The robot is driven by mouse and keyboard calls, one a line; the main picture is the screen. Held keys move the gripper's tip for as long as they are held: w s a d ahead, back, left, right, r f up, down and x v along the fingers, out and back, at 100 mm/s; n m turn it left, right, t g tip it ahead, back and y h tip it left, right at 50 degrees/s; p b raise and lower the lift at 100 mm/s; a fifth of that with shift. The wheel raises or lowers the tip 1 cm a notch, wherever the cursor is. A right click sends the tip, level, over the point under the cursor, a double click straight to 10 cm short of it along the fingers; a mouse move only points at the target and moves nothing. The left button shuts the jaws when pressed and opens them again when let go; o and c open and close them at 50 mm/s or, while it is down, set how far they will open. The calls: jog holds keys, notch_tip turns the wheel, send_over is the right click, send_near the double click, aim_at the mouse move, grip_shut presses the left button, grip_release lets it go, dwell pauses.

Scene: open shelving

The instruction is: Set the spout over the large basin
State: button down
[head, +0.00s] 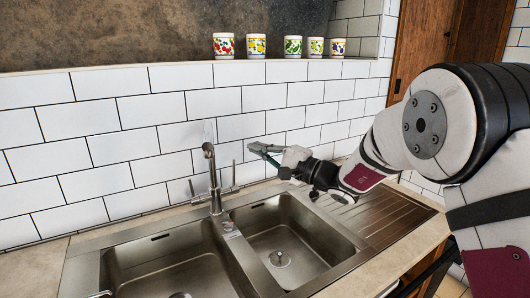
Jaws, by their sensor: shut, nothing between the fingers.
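The metal tap (214,185) stands upright at the back of the sink, near the divider between the basins. Its spout (208,150) rises above the sink and appears to point toward me; which basin its tip is over I cannot tell for certain. The left basin (165,265) looks like the larger one and is cut off by the bottom edge. The smaller right basin (290,240) has a round drain. My gripper (252,148) is shut and empty, to the right of the spout and at about its height in the picture, apart from it.
A white tiled wall (130,120) rises close behind the tap. Thin upright handles flank the tap. A ribbed drainboard (385,215) lies right of the basins, under my arm. Several patterned cups (257,45) stand on the ledge above. The space over the basins is clear.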

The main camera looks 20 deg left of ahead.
jog(key=a+r+p, duration=0.1)
jog(key=a, duration=0.8)
jog(key=shift+s+r, duration=0.25)
jog(key=shift+s, duration=0.05)
jog(key=s+a+b, duration=0.2)
jog(key=a, duration=0.1)
jog(key=s+a, duration=0.1)
jog(key=shift+s+a+f+b, duration=0.1)
jog(key=shift+s+a+b, duration=0.2)
jog(key=shift+a+b, duration=0.1)
jog(key=shift+s+a, duration=0.35)
jog(key=shift+a, duration=0.15)
